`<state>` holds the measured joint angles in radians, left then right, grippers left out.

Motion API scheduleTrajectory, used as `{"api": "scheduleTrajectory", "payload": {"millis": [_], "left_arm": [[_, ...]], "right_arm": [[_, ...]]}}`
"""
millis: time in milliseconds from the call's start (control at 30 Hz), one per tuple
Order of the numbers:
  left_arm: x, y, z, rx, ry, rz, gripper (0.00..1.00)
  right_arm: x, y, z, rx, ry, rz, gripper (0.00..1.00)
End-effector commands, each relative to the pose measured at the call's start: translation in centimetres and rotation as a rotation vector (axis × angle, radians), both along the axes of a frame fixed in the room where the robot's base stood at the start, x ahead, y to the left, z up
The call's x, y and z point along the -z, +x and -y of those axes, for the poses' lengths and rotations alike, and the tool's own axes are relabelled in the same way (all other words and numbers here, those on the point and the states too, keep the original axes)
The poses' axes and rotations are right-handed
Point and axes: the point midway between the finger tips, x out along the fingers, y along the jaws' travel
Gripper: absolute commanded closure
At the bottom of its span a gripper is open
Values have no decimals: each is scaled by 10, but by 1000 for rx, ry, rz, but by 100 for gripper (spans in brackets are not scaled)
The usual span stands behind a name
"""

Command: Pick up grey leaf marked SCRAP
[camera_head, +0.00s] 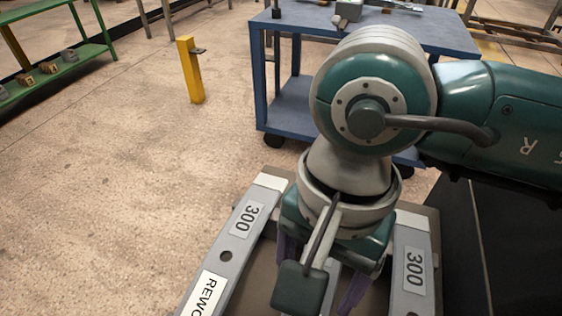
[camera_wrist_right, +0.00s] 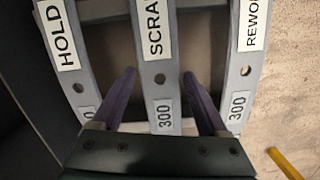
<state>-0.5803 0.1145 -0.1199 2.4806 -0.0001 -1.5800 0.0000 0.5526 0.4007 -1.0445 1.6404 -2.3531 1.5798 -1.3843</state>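The grey leaf marked SCRAP (camera_wrist_right: 157,60) is the middle of three curved grey leaves in the right wrist view, with a hole and a 300 label. My right gripper (camera_wrist_right: 158,75) is open, one purple finger on each side of this leaf with a gap to both. I cannot tell the fingertips' height against the leaf. In the head view my right arm and gripper hide most of the middle leaf. My left gripper is in neither view.
The HOLD leaf (camera_wrist_right: 66,45) lies left and the REWORK leaf (camera_wrist_right: 245,60) right of the fingers. A blue cart (camera_head: 440,35) stands behind, a yellow post (camera_head: 190,70) and green shelf (camera_head: 70,70) at left.

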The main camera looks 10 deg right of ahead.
Motion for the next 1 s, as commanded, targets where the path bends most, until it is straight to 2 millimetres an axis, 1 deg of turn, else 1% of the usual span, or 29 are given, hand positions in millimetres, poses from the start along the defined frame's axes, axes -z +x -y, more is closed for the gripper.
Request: {"api": "scheduleTrajectory", "payload": {"millis": [33, 67, 600, 667, 1000], "left_arm": [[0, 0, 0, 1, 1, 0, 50], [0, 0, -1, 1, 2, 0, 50], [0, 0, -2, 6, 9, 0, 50], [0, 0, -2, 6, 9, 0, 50], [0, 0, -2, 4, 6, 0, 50]], "right_arm": [[0, 0, 0, 0, 0, 0, 30], [0, 0, 0, 0, 0, 0, 33], [0, 0, 0, 0, 0, 0, 94], [0, 0, 0, 1, 0, 0, 100], [-1, 1, -1, 0, 2, 2, 100]]}}
